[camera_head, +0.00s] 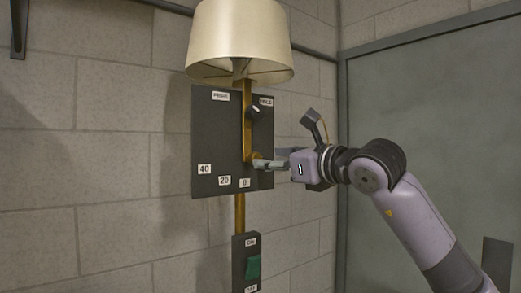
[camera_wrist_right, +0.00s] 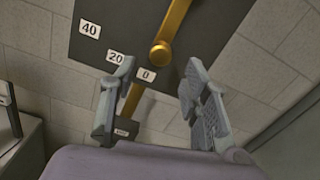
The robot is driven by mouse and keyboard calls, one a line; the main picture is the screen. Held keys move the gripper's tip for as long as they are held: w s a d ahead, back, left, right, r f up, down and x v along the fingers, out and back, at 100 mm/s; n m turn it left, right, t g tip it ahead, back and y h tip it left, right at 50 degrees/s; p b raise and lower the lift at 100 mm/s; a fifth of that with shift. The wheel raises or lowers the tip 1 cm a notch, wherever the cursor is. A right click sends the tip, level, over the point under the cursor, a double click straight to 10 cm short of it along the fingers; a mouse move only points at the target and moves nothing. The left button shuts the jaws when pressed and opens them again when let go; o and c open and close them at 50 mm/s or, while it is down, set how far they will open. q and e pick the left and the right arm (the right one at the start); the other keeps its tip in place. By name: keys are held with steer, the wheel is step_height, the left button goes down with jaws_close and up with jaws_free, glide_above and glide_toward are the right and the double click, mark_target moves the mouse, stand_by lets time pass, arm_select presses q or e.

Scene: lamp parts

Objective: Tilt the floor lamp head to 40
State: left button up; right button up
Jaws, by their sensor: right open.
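The floor lamp head (camera_head: 238,40) is a cream shade at the top of the head view, on a brass stem in front of a dark panel (camera_head: 205,125). A brass lever (camera_head: 247,120) hangs nearly straight down over the panel, its round end close to the 0 label (camera_head: 244,183). The 20 label (camera_head: 224,181) and 40 label (camera_head: 204,169) are to its left. My right gripper (camera_head: 262,164) is at the lever's lower end. In the right wrist view the open fingers (camera_wrist_right: 155,95) have the brass knob (camera_wrist_right: 160,54) ahead of them, with nothing seen between them gripped.
A dark switch box (camera_head: 246,262) with a green rocker is below the panel on the brass pole (camera_head: 239,212). A small dark knob (camera_head: 254,111) is beside the lever near the HOLD label. A grey door (camera_head: 430,110) is at right. A block wall is behind.

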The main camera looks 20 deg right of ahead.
steer(key=p+x, duration=0.1)
steer(key=x, duration=0.4)
steer(key=shift+p, duration=0.3)
jaws_close()
stand_by(0.5)
